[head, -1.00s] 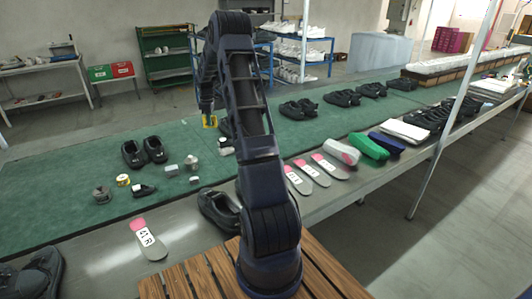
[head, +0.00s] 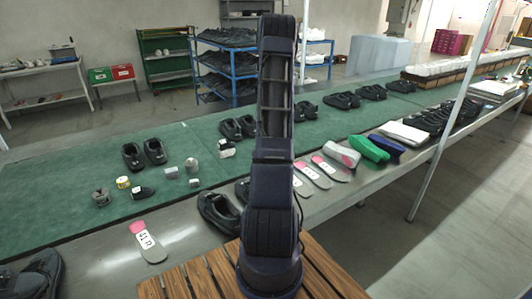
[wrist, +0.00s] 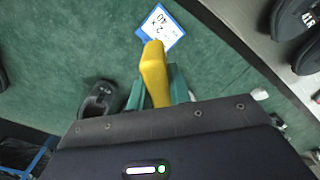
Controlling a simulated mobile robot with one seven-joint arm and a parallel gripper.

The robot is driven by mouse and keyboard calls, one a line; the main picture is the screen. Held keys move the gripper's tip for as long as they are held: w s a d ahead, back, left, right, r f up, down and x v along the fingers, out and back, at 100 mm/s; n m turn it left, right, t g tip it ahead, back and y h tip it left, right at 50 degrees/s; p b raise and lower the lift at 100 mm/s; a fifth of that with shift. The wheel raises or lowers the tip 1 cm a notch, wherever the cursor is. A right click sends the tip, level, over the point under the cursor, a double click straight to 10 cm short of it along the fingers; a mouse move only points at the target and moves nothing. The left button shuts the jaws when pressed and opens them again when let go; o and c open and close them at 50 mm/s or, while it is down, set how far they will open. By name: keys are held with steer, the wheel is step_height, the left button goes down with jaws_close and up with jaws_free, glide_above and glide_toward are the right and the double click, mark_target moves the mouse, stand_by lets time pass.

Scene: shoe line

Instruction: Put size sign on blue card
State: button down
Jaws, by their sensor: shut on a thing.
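My gripper (wrist: 157,85) shows in the wrist view, with green fingers closed on a yellow block-like piece (wrist: 154,68), which I take to be the size sign. Its face is turned away, so I cannot read it. The blue card (wrist: 161,28), blue-edged with a white printed middle, lies on the green surface just beyond the tip of the yellow piece. The tip overlaps the card's near edge in the picture; I cannot tell whether they touch. In the head view my own arm hides the gripper, the sign and the card.
A dark shoe (wrist: 100,101) lies left of my gripper in the wrist view, and more shoes (wrist: 297,18) are at right. In the head view, pairs of shoes (head: 144,154) and small items (head: 171,172) stand on the green table (head: 60,185). Insoles (head: 312,174) lie along its near edge.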

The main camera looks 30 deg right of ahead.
step_height(320, 180, down, 18)
steer(key=shift+f, duration=0.25)
stand_by(0.4)
steer(key=shift+f, duration=0.15)
steer(key=c, duration=1.3)
jaws_free()
